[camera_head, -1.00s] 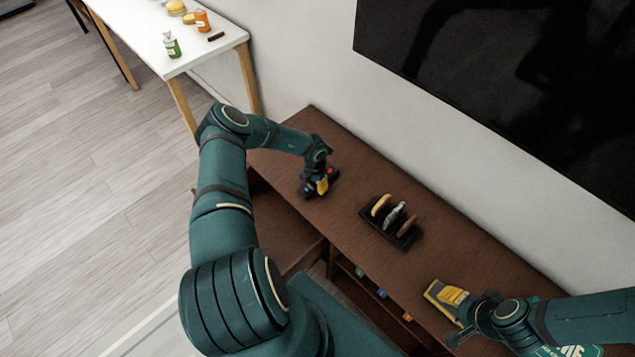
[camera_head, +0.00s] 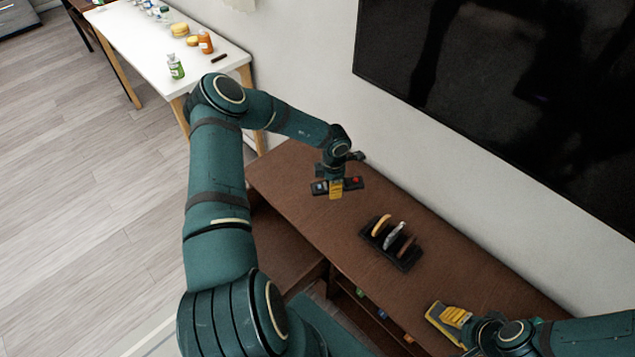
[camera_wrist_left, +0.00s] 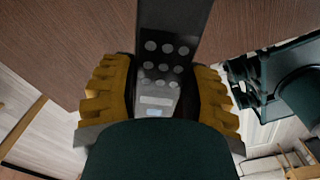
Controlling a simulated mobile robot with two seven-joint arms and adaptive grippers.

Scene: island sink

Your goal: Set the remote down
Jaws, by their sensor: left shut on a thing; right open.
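The remote (camera_head: 352,183) is dark, with a red button near one end and a bluish patch near the other. My left gripper (camera_head: 336,188) is shut on it near its middle and appears to hold it above the brown cabinet top (camera_head: 290,175). In the left wrist view the remote (camera_wrist_left: 165,48), with round grey buttons, lies between the yellow fingers; its lower end is hidden by the gripper body. My right gripper (camera_head: 447,318) is open and empty over the near right part of the cabinet.
A black rack (camera_head: 405,263) with several upright slim items stands mid-cabinet. The cabinet top is bare around it. A dark TV screen (camera_head: 500,110) hangs on the wall behind. A white table (camera_head: 135,35) with bottles and food stands at the back left.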

